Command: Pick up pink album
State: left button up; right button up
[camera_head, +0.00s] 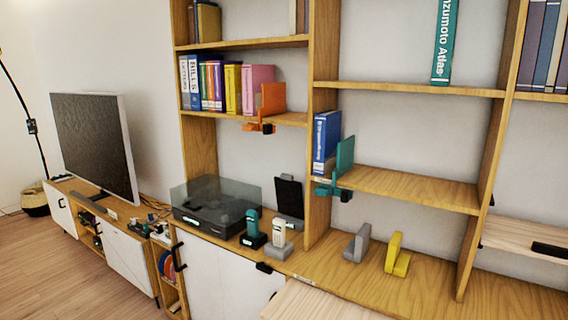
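The pink album (258,85) stands upright on the middle-left shelf (290,118) of the wooden bookcase. It is at the right end of a row of folders. A yellow album (233,89) stands directly to its left. An orange bookend (272,99) stands at its right and hides part of its lower right side. Neither of my grippers shows in the head view.
Below are a turntable (215,208) and small devices (252,232). A teal bookend (343,158) holds a blue folder (326,143). Grey (357,243) and yellow (396,256) bookends stand lower right. A television (95,147) is left.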

aim_at(253, 76)
jog(key=i+j+z, duration=0.1)
jog(key=i+j, duration=0.65)
jog(key=j, duration=0.2)
jog(key=l+z, duration=0.05)
